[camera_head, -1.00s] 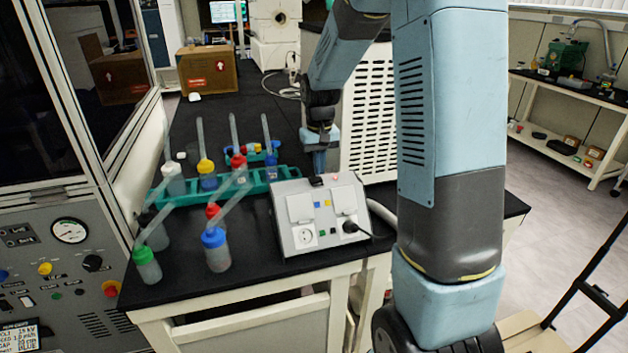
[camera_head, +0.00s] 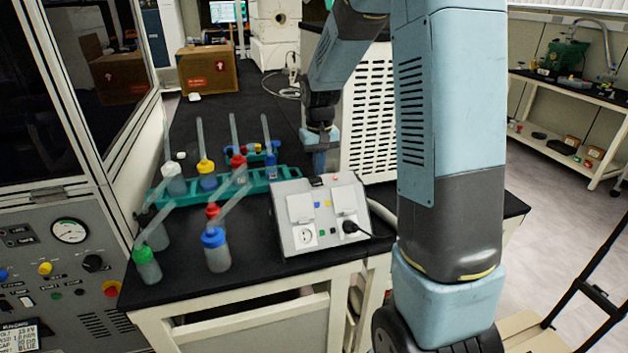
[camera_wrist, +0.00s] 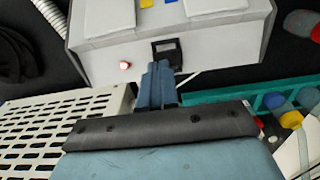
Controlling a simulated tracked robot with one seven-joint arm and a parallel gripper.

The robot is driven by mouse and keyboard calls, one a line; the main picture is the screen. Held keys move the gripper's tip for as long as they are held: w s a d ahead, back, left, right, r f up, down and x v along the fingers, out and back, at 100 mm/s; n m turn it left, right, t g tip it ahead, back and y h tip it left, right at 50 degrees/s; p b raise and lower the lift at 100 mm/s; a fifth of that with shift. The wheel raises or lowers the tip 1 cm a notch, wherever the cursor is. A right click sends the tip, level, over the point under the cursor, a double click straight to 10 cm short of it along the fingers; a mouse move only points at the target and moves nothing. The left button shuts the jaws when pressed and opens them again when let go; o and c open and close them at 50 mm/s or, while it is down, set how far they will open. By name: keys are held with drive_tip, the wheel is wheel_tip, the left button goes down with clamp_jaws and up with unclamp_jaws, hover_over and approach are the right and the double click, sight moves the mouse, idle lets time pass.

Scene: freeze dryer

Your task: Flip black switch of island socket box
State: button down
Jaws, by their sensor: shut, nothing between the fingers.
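The island socket box (camera_head: 318,240) is a light grey box with a sloped front, standing near the front edge of the black bench top. Its black switch (camera_wrist: 167,47) shows in the wrist view on the box's top face, beside a lit red lamp (camera_wrist: 125,65). In the head view the switch (camera_head: 316,182) is a small dark patch at the box's back edge. My gripper (camera_head: 319,171) is shut and empty, pointing down behind the box.
A green rack (camera_head: 255,187) with several wash bottles stands left of the box. A blue-capped bottle (camera_head: 216,252) stands close to its left side. A black plug (camera_head: 350,227) and a grey cable are at its right. A white perforated panel (camera_head: 372,125) stands behind.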

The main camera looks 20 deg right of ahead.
sight(319, 179)
drive_tip(key=shift+f, duration=0.75)
idle(0.5)
drive_tip(key=shift+r, duration=3.5)
drive_tip(key=s+r+t, duration=0.2)
drive_tip(key=s+r, duration=0.2)
drive_tip(key=s, duration=0.5)
drive_tip(key=s+r+t, duration=0.1)
drive_tip(key=s+r, duration=0.3)
drive_tip(key=s, duration=0.6)
drive_tip(key=s+r+t, duration=0.2)
drive_tip(key=s+r, duration=0.2)
drive_tip(key=s, duration=0.5)
drive_tip(key=shift+s+a+t, duration=0.15)
drive_tip(key=shift+t, duration=0.15)
